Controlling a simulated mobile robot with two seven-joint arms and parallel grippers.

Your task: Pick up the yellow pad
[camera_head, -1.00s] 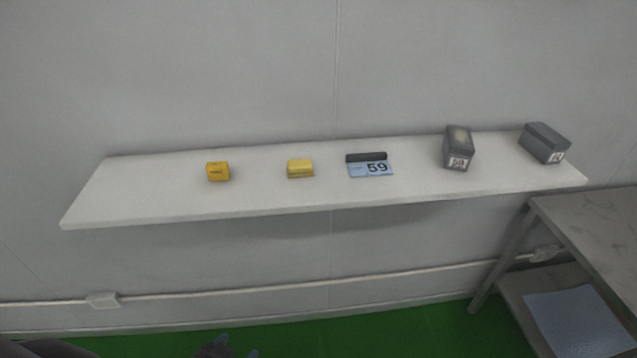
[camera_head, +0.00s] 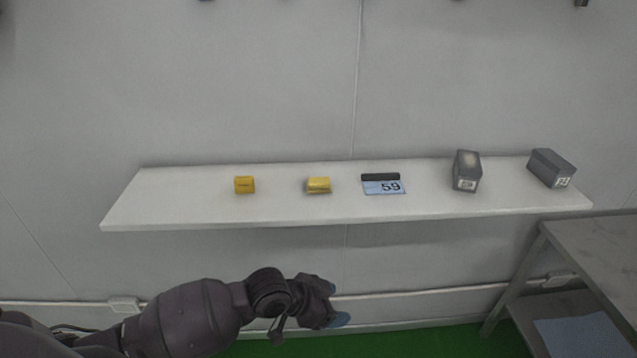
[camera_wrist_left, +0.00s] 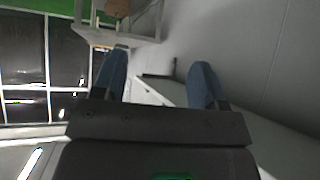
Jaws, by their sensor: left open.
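Two small yellow blocks lie apart on the white wall shelf (camera_head: 180,205) in the head view. The left one is an orange-yellow block (camera_head: 245,185); the right one is a paler yellow pad-like block (camera_head: 318,185). I cannot tell for certain which is the yellow pad. My left gripper (camera_head: 335,302) is below and in front of the shelf, under the right yellow block and apart from it. Its blue fingertips are spread, with nothing between them. In the left wrist view the open gripper (camera_wrist_left: 158,85) shows both fingers, and no yellow block is visible. My right gripper is not in view.
A blue card marked 59 (camera_head: 384,188) with a black bar (camera_head: 380,177) lies right of the yellow blocks. Two grey boxes (camera_head: 467,171) (camera_head: 552,168) stand farther right. A grey table (camera_head: 600,250) is at the lower right. The shelf's left end is bare.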

